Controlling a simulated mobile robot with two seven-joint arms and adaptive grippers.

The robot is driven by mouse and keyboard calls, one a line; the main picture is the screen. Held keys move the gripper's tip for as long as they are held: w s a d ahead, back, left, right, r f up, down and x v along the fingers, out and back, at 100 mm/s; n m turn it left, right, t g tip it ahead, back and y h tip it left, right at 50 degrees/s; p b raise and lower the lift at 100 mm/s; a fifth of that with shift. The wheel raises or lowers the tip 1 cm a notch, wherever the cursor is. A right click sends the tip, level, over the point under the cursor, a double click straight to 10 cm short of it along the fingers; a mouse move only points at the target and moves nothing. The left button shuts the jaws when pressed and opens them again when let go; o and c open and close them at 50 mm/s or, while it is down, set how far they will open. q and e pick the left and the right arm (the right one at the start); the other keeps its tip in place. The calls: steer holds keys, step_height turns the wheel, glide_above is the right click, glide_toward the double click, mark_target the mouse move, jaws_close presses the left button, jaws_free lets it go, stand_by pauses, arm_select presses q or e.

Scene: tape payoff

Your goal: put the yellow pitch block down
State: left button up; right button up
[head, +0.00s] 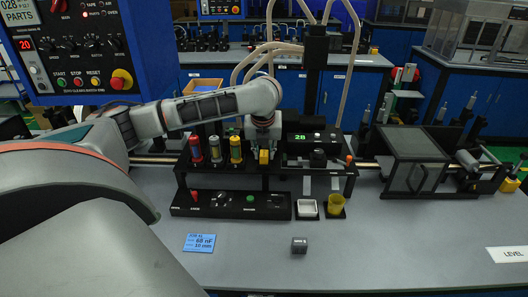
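The yellow pitch block (264,156) is small and sits at the fingertips of my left gripper (263,147), over the black fixture (280,181) in the middle of the table. My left arm comes in from the left and the gripper points down, seemingly shut on the block. The fingers are small here and partly cover the block. I cannot tell whether the block's underside touches the fixture. My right gripper is not in view.
The front table is mostly clear.

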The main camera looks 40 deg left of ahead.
arm_select(q)
steer(key=shift+o, duration=0.6)
steer(key=shift+d+r, duration=0.1)
steer(key=shift+r, duration=0.4)
steer(key=v, duration=1.1)
steer(key=shift+r, duration=0.1)
